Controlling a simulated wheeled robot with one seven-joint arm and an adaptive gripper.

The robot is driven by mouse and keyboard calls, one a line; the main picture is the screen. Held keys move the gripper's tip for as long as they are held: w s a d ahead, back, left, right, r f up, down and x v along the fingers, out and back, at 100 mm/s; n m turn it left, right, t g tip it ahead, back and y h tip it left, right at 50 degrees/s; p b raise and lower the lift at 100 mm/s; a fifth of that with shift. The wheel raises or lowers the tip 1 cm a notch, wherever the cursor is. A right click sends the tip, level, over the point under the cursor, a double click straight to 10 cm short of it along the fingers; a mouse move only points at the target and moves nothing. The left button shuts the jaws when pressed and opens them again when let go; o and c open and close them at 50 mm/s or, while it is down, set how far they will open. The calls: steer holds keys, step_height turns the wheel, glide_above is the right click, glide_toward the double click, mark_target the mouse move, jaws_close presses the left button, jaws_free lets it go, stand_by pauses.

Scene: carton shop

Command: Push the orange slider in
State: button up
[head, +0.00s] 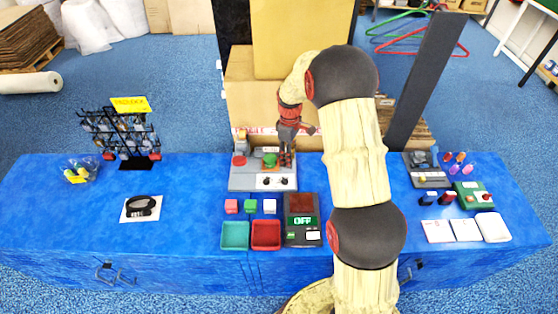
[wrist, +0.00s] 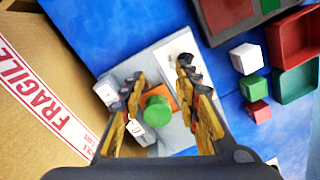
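A grey control panel (head: 245,182) stands at the back middle of the blue table, with a green round button (head: 270,160), a red round button (head: 239,160) and dark knobs on a white plate (head: 272,181). In the wrist view, an orange piece (wrist: 166,90), likely the slider, shows partly behind the green button (wrist: 157,111). How far out it stands I cannot tell. My gripper (head: 286,164) is above the panel's right part, pointing down. In the wrist view its fingers (wrist: 160,100) are apart, on both sides of the green button, with nothing held. Contact cannot be told.
A cardboard box (head: 258,100) stands close behind the panel. In front are small cubes (head: 250,206), a green tray (head: 235,248), a red tray (head: 266,248) and a device reading OFF (head: 303,237). A wire rack (head: 120,135) stands left. The table between is clear.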

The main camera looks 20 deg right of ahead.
steer(key=w+n, duration=0.1)
steer(key=w+r+n, duration=0.1)
steer(key=w+r+t, duration=0.1)
steer(key=w, duration=0.1)
steer(key=shift+n, duration=0.4)
steer(key=shift+w+n, duration=0.1)
steer(key=shift+n, duration=1)
steer(key=shift+f+b, duration=1.25)
steer(key=shift+f, duration=2.6)
steer(key=c, duration=0.8)
jaws_close()
